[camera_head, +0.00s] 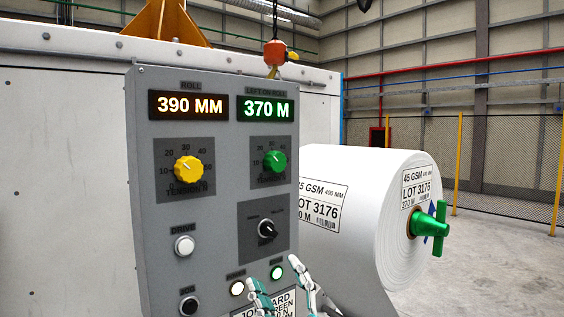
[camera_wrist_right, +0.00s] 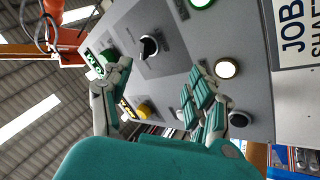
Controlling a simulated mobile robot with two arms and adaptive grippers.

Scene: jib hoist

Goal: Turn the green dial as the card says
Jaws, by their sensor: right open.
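The green dial (camera_head: 275,161) is on the upper right of the grey control panel (camera_head: 217,240), under the green "370 M" display (camera_head: 265,107). In the right wrist view the dial (camera_wrist_right: 108,56) is partly covered by one finger. My left gripper is out of view.
A yellow dial (camera_head: 188,169) is left of the green one. A black selector (camera_head: 267,228), white drive button (camera_head: 184,245), black jog button (camera_head: 189,305) and two lit lamps are below. A white roll (camera_head: 375,225) with a green-handled shaft stands right of the panel. An orange hoist hook (camera_head: 274,52) hangs behind.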

